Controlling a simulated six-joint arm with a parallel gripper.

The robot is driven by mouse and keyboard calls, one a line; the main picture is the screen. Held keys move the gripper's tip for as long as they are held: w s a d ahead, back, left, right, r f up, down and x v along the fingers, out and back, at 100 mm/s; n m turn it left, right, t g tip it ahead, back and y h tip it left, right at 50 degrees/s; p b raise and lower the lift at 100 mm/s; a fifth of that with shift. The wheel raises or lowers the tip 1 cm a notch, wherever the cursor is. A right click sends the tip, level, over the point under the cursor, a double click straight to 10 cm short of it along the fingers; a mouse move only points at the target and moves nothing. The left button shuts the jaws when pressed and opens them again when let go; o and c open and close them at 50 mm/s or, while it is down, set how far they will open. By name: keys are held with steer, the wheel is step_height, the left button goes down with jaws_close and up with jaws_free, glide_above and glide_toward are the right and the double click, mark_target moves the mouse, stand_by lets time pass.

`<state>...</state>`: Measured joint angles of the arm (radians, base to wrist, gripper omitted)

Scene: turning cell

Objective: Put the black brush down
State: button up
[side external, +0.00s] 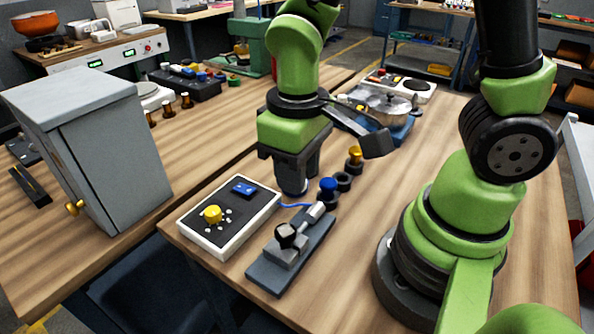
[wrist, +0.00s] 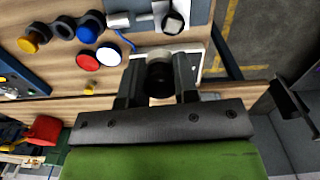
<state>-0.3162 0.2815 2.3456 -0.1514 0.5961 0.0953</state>
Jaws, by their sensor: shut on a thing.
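My gripper (side external: 290,180) is shut on a dark, round thing, which I take to be the black brush (side external: 292,187). It hangs upright between the fingers, over the table just behind the control box. In the wrist view the fingers (wrist: 160,68) stand on both sides of the black brush (wrist: 158,82), seen end-on with a pale part beyond it. Most of the brush is hidden by the fingers. I cannot tell whether its lower end touches anything.
The white-edged control box (side external: 198,225) has a yellow knob. A grey fixture (side external: 305,250) lies beside it. A blue-topped piece (side external: 328,186) and a yellow-topped piece (side external: 355,153) stand right of my gripper. Red (wrist: 87,60) and white (wrist: 108,55) discs lie near. A grey cabinet (side external: 120,150) stands left.

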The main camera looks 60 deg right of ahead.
steer(key=shift+w, duration=0.1)
steer(key=w+d+f+m, duration=0.25)
steer(key=w+d, duration=0.25)
steer(key=w, duration=0.6)
steer(key=m, duration=0.4)
glide_above(265, 173)
step_height(265, 173, down, 3)
step_height(265, 173, down, 10)
steer(key=shift+r, duration=0.15)
steer(key=shift+f, duration=0.2)
steer(key=o, duration=0.9)
steer(key=shift+r, duration=0.1)
